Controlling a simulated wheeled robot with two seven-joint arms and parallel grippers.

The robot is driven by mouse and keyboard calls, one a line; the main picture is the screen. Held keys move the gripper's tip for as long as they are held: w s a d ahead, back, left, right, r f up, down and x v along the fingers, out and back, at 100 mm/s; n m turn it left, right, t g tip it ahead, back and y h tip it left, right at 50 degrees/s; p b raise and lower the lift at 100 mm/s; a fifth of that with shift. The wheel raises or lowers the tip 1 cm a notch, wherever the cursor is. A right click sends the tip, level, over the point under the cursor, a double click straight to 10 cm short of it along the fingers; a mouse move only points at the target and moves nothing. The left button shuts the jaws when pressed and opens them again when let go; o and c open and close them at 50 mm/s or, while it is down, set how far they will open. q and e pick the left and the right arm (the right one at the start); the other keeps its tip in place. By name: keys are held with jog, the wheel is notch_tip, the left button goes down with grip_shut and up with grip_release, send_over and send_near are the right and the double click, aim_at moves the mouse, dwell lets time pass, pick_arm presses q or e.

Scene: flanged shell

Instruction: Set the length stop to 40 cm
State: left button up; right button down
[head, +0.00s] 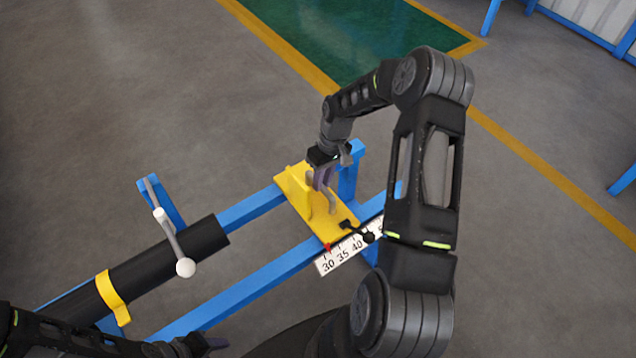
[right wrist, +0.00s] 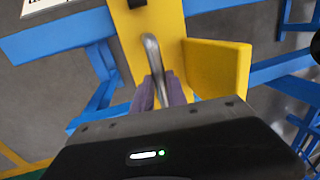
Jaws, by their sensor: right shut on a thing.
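The length stop (head: 296,190) is a yellow carriage with an upright plate, sitting across two blue rails. Its red pointer (head: 328,248) is at the low end of the white scale (head: 322,268), around the 30 to 35 marks and short of 40; I cannot read it exactly. A black lever with a round knob (head: 369,237) is on the stop beside the scale. My right gripper (head: 322,184) is shut on the stop's grey bent handle (right wrist: 153,55), which shows between the purple fingers in the right wrist view (right wrist: 160,92). My left gripper (head: 212,343) is low at the left, away from the stop; its jaws are unclear.
A black pipe (head: 160,262) with a yellow strap (head: 112,298) lies left of the stop, with a gap between them. A lever with a white ball (head: 185,268) rises beside the pipe. The blue rail (head: 250,285) is bare there. My right arm hides the scale's upper end.

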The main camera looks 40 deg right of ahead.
jog(key=d+b, duration=0.2)
jog(key=d, duration=0.6)
jog(key=shift+d, duration=0.15)
jog(key=c, duration=1.3)
grip_release()
jog(key=shift+s, duration=0.1)
jog(key=shift+r, duration=0.1)
jog(key=r, duration=0.2)
jog(key=d+r, duration=0.1)
jog(key=r, duration=0.4)
jog(key=shift+d+r, duration=0.25)
